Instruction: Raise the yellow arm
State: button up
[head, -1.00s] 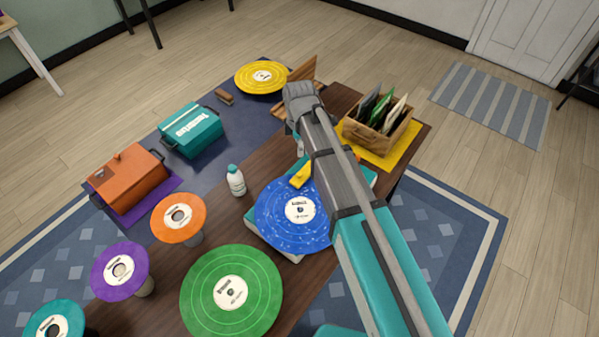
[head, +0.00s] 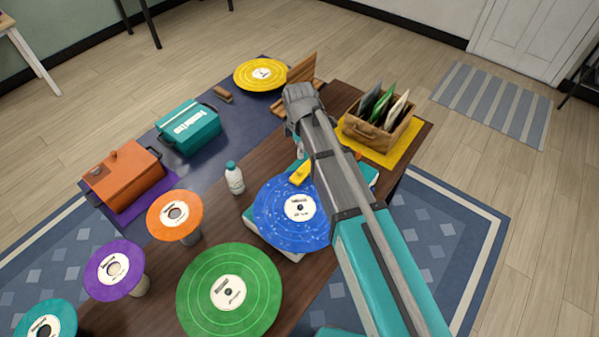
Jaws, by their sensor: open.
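The yellow arm (head: 302,172) is a short yellow bar over the far edge of the blue record (head: 280,216). The record lies on a teal and white turntable (head: 272,249). Part of the yellow arm is hidden behind my arm, and I cannot tell whether its tip touches the record. My gripper (head: 299,128) is at the far end of my arm, beyond the yellow arm in the head view. It is open, with its fingertips mostly hidden by my own links. I see nothing held in it.
A white bottle (head: 234,178) stands left of the turntable. Green (head: 250,270), orange (head: 160,209), purple (head: 96,273) and yellow (head: 260,86) records lie around. A wooden crate of sleeves (head: 373,137) stands right of my gripper. A teal box (head: 190,140) and an orange case (head: 125,185) are left.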

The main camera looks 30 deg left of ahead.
aim_at(300, 170)
jog(key=shift+f+b, duration=5.15)
jog(key=shift+f, duration=0.3)
grip_shut()
